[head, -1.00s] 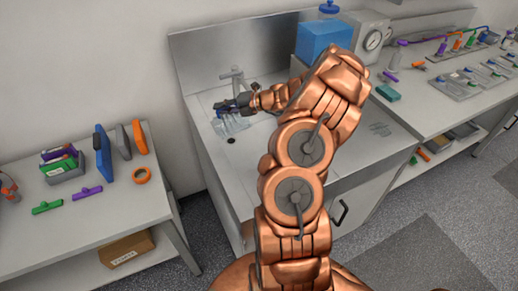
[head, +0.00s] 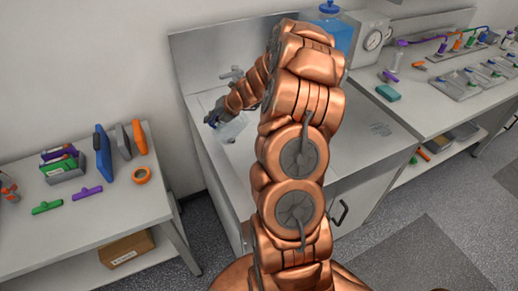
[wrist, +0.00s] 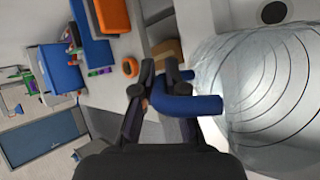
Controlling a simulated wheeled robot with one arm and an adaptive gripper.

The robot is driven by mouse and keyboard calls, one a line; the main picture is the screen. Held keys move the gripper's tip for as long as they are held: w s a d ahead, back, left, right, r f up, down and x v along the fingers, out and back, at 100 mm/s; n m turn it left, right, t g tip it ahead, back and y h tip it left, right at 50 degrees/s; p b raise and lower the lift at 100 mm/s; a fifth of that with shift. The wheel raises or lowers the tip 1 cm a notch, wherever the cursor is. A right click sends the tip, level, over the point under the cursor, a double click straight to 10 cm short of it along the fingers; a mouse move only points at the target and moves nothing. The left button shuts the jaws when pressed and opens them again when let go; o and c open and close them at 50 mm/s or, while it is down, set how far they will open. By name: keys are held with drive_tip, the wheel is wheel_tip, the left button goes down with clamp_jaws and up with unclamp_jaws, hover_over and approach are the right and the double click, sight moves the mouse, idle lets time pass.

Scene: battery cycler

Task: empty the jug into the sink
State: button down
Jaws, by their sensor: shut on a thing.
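The clear jug (head: 232,128) is over the sink basin (head: 212,96); it looks tilted in the head view. In the wrist view the jug (wrist: 262,85) fills the right side, its ringed transparent body lying across the picture. Its blue handle (wrist: 187,104) is between the fingers of my gripper (wrist: 160,82), which is shut on it. My gripper (head: 212,117) is small and partly hidden by my arm in the head view. A dark round drain (wrist: 274,11) shows beyond the jug. I cannot tell whether liquid is in the jug.
The faucet (head: 236,74) stands behind the basin. A blue-capped container (head: 330,8) and a gauge box (head: 372,38) stand to the right. A left table (head: 110,205) holds upright panels, clamps and an orange tape ring (head: 141,175). My arm hides part of the counter.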

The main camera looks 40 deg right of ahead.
drive_tip(key=shift+w+a+f+n+g+h, duration=0.15)
drive_tip(key=shift+w+a+f+g+h, duration=0.15)
drive_tip(key=shift+a+h, duration=0.25)
drive_tip(key=shift+w+a+f+n+g+h, duration=0.25)
drive_tip(key=shift+w+a+g+h, duration=0.1)
drive_tip(key=shift+a+g+h, duration=0.2)
drive_tip(key=shift+w+a+f+n+g+h, duration=0.1)
drive_tip(key=shift+w+a+f+g+h, duration=0.2)
drive_tip(key=shift+a+h, duration=0.25)
drive_tip(key=shift+w+a+f+n+g+h, duration=0.15)
drive_tip(key=shift+w+a+f+g+h, duration=0.2)
drive_tip(key=shift+h, duration=0.3)
drive_tip(key=shift+w+a+f+n+g+h, duration=0.15)
drive_tip(key=shift+a+f+g+h, duration=0.1)
drive_tip(key=shift+g+h, duration=0.25)
drive_tip(key=shift+w, duration=0.15)
drive_tip(key=shift+a+f+h, duration=0.15)
drive_tip(key=shift+f+h, duration=0.05)
drive_tip(key=shift+h, duration=0.3)
wheel_tip(320, 180, up, 6)
idle(0.5)
